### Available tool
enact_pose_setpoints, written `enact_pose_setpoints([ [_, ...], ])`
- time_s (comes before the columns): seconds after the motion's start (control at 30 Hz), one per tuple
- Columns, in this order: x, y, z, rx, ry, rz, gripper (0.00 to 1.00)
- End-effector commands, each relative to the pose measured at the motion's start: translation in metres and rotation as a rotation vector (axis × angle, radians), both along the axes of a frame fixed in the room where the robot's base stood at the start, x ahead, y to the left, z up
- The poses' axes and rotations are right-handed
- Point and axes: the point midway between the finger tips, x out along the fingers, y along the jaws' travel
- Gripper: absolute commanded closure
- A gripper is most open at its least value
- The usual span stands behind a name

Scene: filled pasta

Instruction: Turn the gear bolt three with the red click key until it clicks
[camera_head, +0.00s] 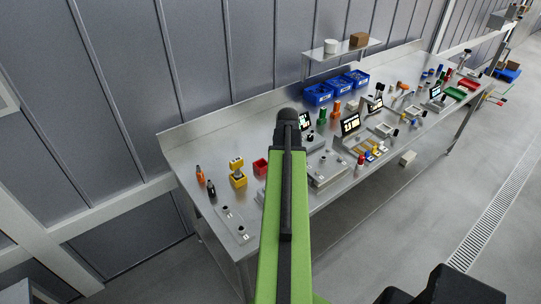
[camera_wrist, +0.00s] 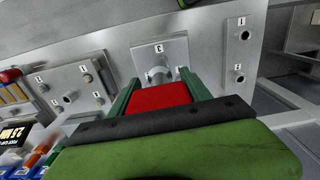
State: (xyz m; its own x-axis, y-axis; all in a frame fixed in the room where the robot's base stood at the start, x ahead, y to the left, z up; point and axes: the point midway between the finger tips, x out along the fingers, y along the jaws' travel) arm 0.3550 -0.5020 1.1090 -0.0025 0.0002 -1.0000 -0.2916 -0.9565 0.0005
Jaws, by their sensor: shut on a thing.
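In the wrist view my gripper (camera_wrist: 163,90) is shut on a red block-shaped thing, likely the red click key (camera_wrist: 160,97), held between the two green fingers. Just beyond it a grey metal plate (camera_wrist: 177,50) carries a round metal bolt or stud (camera_wrist: 158,74) and small number labels that I cannot read surely. The key's front end points at this stud. I cannot tell whether it is seated on it. In the head view my green and black arm covers the middle of the bench and the gripper's fingers are hidden.
A plate with two studs (camera_wrist: 240,50) stands to the right and another (camera_wrist: 75,85) to the left in the wrist view. In the head view the steel bench (camera_head: 190,150) holds blue bins (camera_head: 318,94), a red box (camera_head: 260,166), a yellow part (camera_head: 238,178) and small screens (camera_head: 350,124).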

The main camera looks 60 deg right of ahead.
Motion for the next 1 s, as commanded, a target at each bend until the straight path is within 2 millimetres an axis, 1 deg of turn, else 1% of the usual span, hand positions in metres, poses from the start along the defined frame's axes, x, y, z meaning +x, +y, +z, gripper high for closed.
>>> enact_pose_setpoints([
  [0.03, 0.002, 0.0, 0.004, 0.0, 0.0, 0.004, 1.0],
  [0.47, 0.003, 0.001, -0.002, 0.0, 0.0, 0.006, 1.0],
  [0.67, 0.003, 0.001, -0.017, 0.0, 0.0, 0.006, 1.0],
  [0.9, 0.004, 0.001, -0.044, 0.0, 0.0, 0.007, 1.0],
  [1.0, 0.004, 0.001, -0.052, 0.0, 0.0, 0.007, 1.0],
])
